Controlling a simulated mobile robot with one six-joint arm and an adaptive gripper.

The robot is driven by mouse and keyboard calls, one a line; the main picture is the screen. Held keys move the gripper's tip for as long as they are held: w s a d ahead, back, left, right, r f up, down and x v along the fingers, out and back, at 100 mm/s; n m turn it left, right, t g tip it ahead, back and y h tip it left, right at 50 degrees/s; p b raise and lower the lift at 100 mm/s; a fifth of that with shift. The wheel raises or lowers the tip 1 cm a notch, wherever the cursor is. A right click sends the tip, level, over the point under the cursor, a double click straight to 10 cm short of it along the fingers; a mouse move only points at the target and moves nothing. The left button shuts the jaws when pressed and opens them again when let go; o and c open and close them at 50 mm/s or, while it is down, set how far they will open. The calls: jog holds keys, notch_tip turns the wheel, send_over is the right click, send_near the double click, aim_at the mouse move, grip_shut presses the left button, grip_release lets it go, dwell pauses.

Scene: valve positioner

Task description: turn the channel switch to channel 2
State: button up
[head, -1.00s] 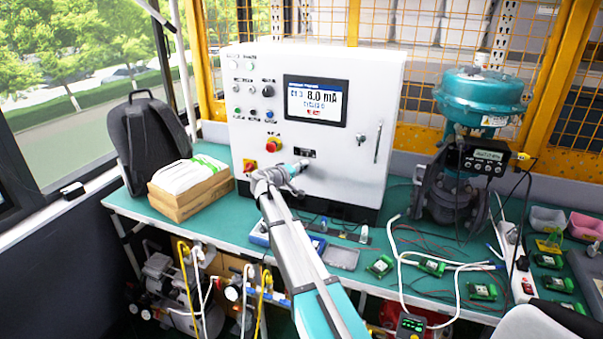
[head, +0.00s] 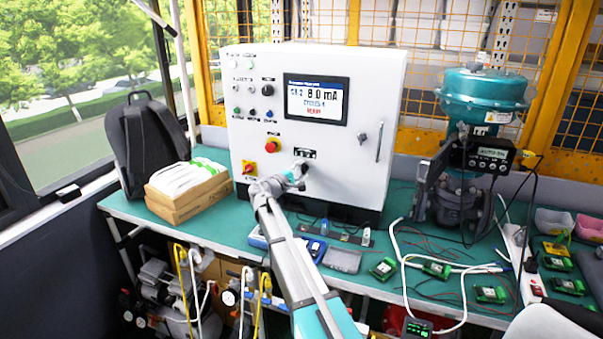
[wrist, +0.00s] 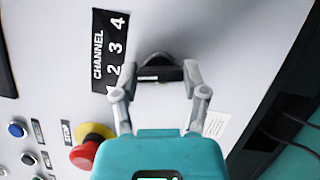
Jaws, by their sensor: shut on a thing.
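The channel switch is a black knob (wrist: 160,73) with a white mark, on the white cabinet (head: 385,100). In the wrist view the mark points left, roughly at the 2 on the black CHANNEL label (wrist: 111,50), which carries the numbers 1 to 4. My gripper (wrist: 160,76) is shut on the knob, one finger on each side. In the head view my gripper (head: 302,170) is at the knob below its label, and the arm hides part of that area. The cabinet display (head: 317,100) shows 8.0 mA and appears to read CH 2.
A red emergency button (wrist: 84,155) on a yellow base is close to my gripper in the wrist view. A teal valve actuator (head: 485,100), loose boards and cables stand at the right. Boxes (head: 190,205) stand at the left.

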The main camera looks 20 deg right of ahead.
dwell(0.3)
jog(key=o, duration=1.2)
jog(key=shift+c, duration=0.2)
